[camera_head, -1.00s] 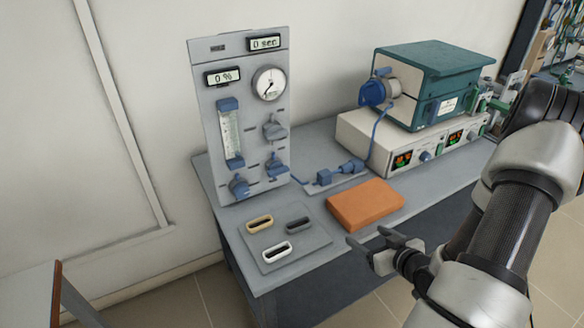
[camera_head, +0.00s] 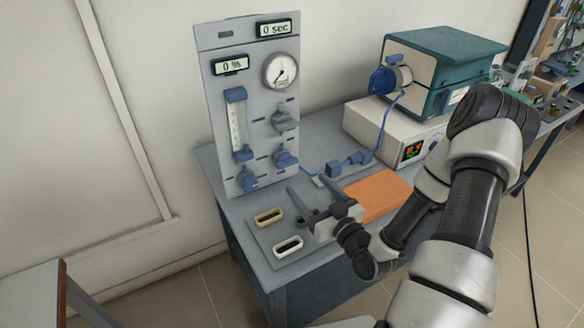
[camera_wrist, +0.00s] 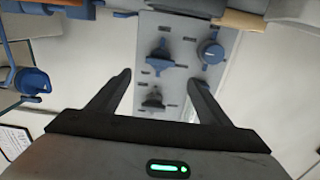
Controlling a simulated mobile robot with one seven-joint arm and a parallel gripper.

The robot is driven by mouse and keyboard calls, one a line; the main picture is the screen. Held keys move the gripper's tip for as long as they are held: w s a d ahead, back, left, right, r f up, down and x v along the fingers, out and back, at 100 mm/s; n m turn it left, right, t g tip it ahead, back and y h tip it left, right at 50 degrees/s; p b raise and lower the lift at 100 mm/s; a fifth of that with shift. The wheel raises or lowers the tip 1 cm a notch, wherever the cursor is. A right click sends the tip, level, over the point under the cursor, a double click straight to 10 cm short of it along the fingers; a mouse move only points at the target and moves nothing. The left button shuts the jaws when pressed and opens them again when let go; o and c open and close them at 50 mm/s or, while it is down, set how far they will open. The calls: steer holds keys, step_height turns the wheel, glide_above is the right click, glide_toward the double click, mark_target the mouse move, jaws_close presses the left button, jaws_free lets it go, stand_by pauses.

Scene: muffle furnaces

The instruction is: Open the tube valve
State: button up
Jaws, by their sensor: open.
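The grey upright panel (camera_head: 225,95) carries a grey-blue knob (camera_head: 285,120), a blue lever knob (camera_head: 286,158) under it and a round blue knob (camera_head: 247,182) low on the left. A blue in-line fitting (camera_head: 348,163) lies on the bench to the right of the panel. No readable label shows which is the tube valve. My gripper (camera_head: 310,187) is open and empty in front of the panel's lower right, apart from the knobs. In the wrist view the blue lever knob (camera_wrist: 160,58) and grey knob (camera_wrist: 153,98) appear between my fingers, the round knob (camera_wrist: 210,52) to their right.
An orange block (camera_head: 378,194) lies on the bench right of my gripper. A tray with a tan-rimmed slot (camera_head: 270,216) and a white-rimmed slot (camera_head: 288,246) is at the front. A teal furnace (camera_head: 450,50) stands on a white control box (camera_head: 372,127) behind my arm.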

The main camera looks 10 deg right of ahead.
mark_target(289, 165)
steer(key=x, duration=0.9)
steer(key=shift+w+a, duration=0.1)
steer(key=shift+w, duration=0.25)
steer(key=shift+c, duration=0.4)
steer(key=c, duration=1)
steer(key=shift+o, duration=0.2)
steer(key=shift+f, duration=0.1)
